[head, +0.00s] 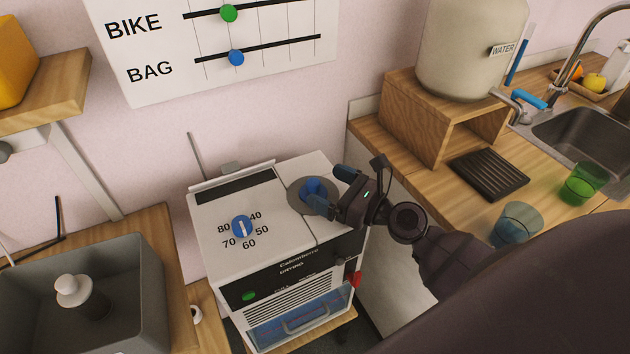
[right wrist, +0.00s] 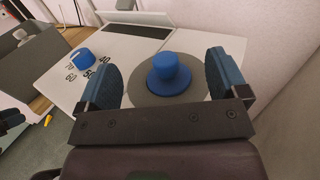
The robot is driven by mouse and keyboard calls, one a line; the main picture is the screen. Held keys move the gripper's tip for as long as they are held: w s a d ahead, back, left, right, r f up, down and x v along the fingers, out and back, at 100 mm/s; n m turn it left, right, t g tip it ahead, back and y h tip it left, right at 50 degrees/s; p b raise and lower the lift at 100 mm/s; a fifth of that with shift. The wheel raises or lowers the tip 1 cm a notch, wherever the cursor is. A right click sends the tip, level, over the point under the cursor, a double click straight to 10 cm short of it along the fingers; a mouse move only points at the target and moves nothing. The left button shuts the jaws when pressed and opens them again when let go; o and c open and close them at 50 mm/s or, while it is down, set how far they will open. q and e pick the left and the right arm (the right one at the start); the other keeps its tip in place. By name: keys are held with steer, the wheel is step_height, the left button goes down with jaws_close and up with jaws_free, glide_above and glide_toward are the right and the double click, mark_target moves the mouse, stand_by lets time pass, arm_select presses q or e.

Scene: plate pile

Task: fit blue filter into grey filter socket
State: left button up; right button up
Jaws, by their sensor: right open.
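The blue filter (head: 312,189), a round knob on a wider flange, sits at the middle of the round grey filter socket (head: 297,200) on the white machine's top. It looks upright; how deep it sits I cannot tell. In the right wrist view, the filter (right wrist: 168,75) stands between the fingers, with the grey socket (right wrist: 139,93) showing around it. My right gripper (head: 336,190) is open, its blue pads on either side of the filter with gaps between. It holds nothing.
The white machine (head: 225,262) has a blue dial (head: 242,226) left of the socket. A wooden stand (head: 435,120) with a water container (head: 462,50) is at the right back. A grey bin (head: 140,290) stands at the left. Two cups (head: 516,222) are on the right counter.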

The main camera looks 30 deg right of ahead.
steer(key=shift+s+d+f, duration=0.15)
steer(key=shift+s+d, duration=0.1)
steer(key=shift+s, duration=0.25)
steer(key=shift+s+d+f, duration=0.15)
steer(key=shift+s+d, duration=0.05)
steer(key=shift+s, duration=0.25)
steer(key=shift+s+d, duration=0.1)
steer(key=shift+s, duration=0.15)
steer(key=shift+d+r, duration=0.1)
steer(key=shift+r, duration=0.05)
arm_select(q)
steer(key=shift+w+d, duration=0.1)
steer(key=shift+w, duration=0.35)
steer(key=shift+s+f, duration=0.1)
steer(key=shift+s, duration=0.15)
steer(key=shift+s, duration=0.1)
arm_select(e)
steer(key=shift+s, duration=0.15)
